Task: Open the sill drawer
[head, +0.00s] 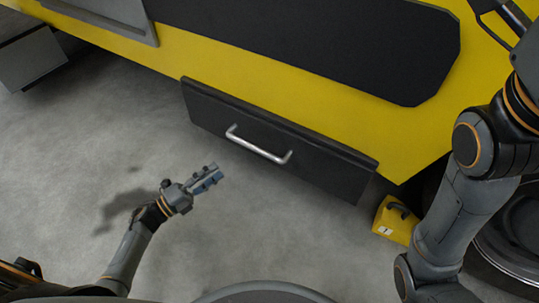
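The sill drawer (215,112) has a long black front set along the lower edge of the yellow vehicle body. Its front sits close against the yellow panel, and no drawer inside shows. A silver bar handle (258,147) crosses the middle of the front. My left gripper (213,178) is over the grey floor, below and left of the handle, apart from it. Nothing shows held in it. Its fingers look close together, but their gap is too small to judge. My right arm comes down the right side; its gripper is out of view.
A small yellow box with a black handle (395,219) stands on the floor just right of the drawer. A dark wheel (513,232) is at the lower right, partly behind my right arm. A grey box (30,60) is at the upper left. The floor (75,150) before the drawer is clear.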

